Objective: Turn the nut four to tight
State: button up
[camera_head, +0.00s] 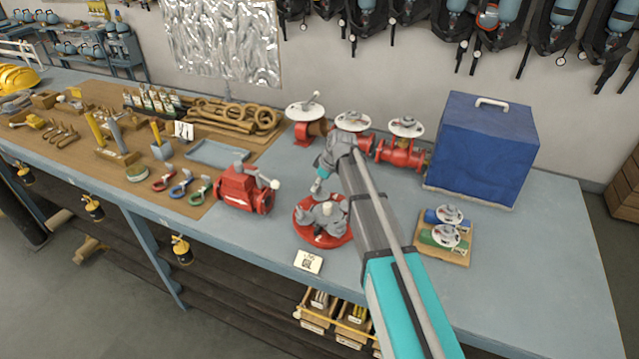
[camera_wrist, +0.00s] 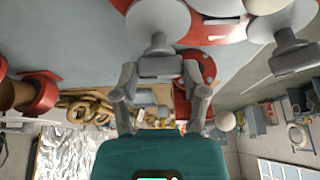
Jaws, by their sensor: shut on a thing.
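A round red flange (camera_head: 304,228) lies on the bench in the head view, with grey fittings (camera_head: 326,212) on top. My gripper (camera_head: 317,188) reaches down at its back edge. In the wrist view, my gripper (camera_wrist: 160,78) is shut on a grey nut (camera_wrist: 158,68), with one finger on each side. A large grey round part stands directly beyond this nut. Another grey nut (camera_wrist: 292,58) shows to the right, clear of the fingers. The red flange (camera_wrist: 212,32) shows behind them. No number on the nuts is legible, and my fingers hide the nut's sides.
A red valve (camera_head: 240,190) with a lever stands left of the flange. Red valves with white handwheels (camera_head: 403,150) stand behind. A blue box (camera_head: 482,150) and a wooden board with small cylinders (camera_head: 458,252) are to the right. A small card (camera_head: 309,262) lies in front.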

jog(key=shift+s+m, duration=0.1)
jog(key=shift+m, duration=0.3)
jog(key=shift+a+m+t, duration=0.1)
jog(key=shift+m+t, duration=0.2)
jog(key=m+t+h, duration=0.1)
jog(key=m, duration=0.2)
jog(key=shift+m, duration=0.3)
jog(key=shift+a+m+t+h, duration=0.1)
jog(key=shift+m+t+h, duration=0.35)
jog(key=shift+m, duration=1.05)
